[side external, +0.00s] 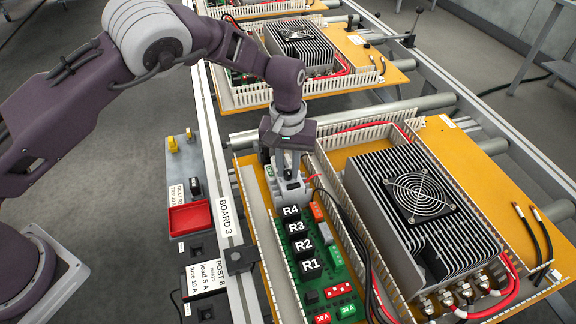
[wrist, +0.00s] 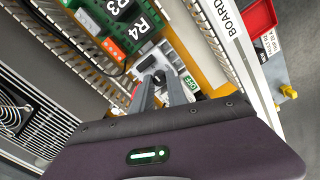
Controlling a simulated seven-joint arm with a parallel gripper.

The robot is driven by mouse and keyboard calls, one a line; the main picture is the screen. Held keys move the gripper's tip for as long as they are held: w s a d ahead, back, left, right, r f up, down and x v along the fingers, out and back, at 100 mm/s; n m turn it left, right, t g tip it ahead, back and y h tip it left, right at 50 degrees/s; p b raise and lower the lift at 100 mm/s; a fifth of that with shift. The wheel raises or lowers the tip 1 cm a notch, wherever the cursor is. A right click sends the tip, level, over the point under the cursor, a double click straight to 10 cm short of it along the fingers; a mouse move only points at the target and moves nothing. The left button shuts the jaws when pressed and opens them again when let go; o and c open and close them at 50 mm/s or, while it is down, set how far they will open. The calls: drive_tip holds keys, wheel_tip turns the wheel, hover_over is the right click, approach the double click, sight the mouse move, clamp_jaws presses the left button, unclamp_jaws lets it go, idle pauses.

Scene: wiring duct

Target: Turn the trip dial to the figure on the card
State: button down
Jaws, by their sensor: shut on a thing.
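My gripper (side external: 287,170) points down over a pale grey device (side external: 293,191) at the far end of the green relay board. Its fingers are shut on what appears to be the trip dial, a small dark knob on that device. The dial's pointer and scale are mostly hidden by the fingers and too small to read. A white card (side external: 180,196) on the side rail carries small print that seems to include TRIP and 20 A.
Relays marked R1 (side external: 311,265) to R4 stand in a row near the gripper. A finned heatsink with a fan (side external: 421,195) fills the board's right side. A red tray (side external: 190,218) and a POST 8 card (side external: 208,275) lie left. Slotted duct walls and dark cables run alongside.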

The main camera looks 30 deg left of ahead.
sight(288, 171)
drive_tip(key=c, duration=1.3)
unclamp_jaws()
wheel_tip(288, 171, up, 7)
drive_tip(key=shift+r, duration=0.1)
